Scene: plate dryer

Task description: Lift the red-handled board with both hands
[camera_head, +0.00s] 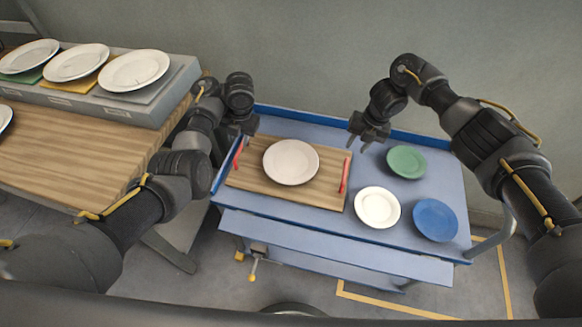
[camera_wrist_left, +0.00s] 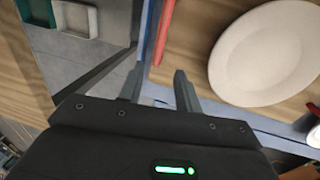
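The wooden board (camera_head: 246,176) lies on the blue cart with a red handle at each end and a white plate (camera_head: 291,162) on it. My left gripper (camera_head: 243,138) is above the board's left red handle (camera_head: 238,153). In the left wrist view its fingers (camera_wrist_left: 158,88) are apart and empty, with the left handle (camera_wrist_left: 164,32) beyond their tips. My right gripper (camera_head: 358,147) is beyond the upper end of the right red handle (camera_head: 344,175). Its fingers are apart with nothing seen between them.
On the blue cart (camera_head: 330,247), right of the board, lie a green plate (camera_head: 407,161), a white plate (camera_head: 377,207) and a blue plate (camera_head: 436,219). A wooden table (camera_head: 80,155) at left carries a grey rack (camera_head: 150,112) with several white plates.

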